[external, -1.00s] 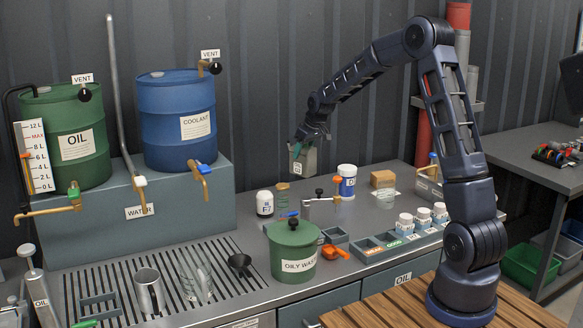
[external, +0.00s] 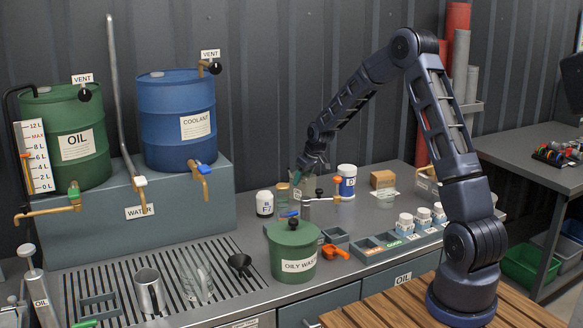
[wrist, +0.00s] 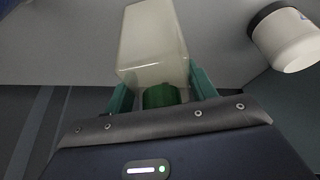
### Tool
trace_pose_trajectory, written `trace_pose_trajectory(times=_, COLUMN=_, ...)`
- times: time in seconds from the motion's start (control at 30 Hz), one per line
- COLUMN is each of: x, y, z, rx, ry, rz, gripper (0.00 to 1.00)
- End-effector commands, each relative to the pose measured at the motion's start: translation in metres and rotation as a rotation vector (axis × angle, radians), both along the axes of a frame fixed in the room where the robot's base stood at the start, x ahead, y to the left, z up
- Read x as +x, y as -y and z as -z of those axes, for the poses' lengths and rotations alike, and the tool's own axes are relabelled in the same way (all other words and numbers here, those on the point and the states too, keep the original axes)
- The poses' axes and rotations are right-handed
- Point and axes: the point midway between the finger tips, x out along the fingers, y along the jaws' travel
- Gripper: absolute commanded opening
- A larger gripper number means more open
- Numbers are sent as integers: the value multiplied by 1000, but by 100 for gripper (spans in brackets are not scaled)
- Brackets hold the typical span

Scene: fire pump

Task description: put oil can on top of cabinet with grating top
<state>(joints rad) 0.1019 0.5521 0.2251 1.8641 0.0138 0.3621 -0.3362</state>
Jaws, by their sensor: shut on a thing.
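My gripper (external: 308,168) is shut on a pale box-shaped container (wrist: 152,45) with a green part at its near end, between the green fingers in the wrist view. In the external view the container is low over the back of the bench, partly hidden by small items; I cannot tell whether it touches the bench. Its label is not readable. A silver container marked OIL (external: 38,288) stands at the far lower left. The slatted grating top (external: 120,300) is at the left of the bench, well left of my gripper.
A green OILY WASTE pot (external: 293,250) stands between my gripper and the grating. A black-lidded white jar (external: 265,203) and a blue-white tub (external: 347,182) stand close by. A steel mug (external: 149,291), glass beaker (external: 197,283) and black funnel (external: 240,264) occupy part of the grating.

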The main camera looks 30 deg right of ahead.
Motion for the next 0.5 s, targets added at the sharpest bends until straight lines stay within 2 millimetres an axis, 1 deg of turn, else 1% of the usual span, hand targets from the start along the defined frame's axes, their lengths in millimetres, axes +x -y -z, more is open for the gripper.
trace_pose_trajectory(times=0.23, x=0, y=0, z=3, rx=0, ry=-1, rz=0, gripper=32)
trace_pose_trajectory(times=0.27, x=0, y=0, z=3, rx=0, ry=-1, rz=0, gripper=58)
trace_pose_trajectory(times=0.3, x=0, y=0, z=3, rx=0, ry=0, rz=0, gripper=66)
trace_pose_trajectory(times=0.37, x=0, y=0, z=3, rx=0, ry=0, rz=0, gripper=78)
trace_pose_trajectory(times=0.5, x=0, y=0, z=2, rx=0, ry=0, rz=0, gripper=78)
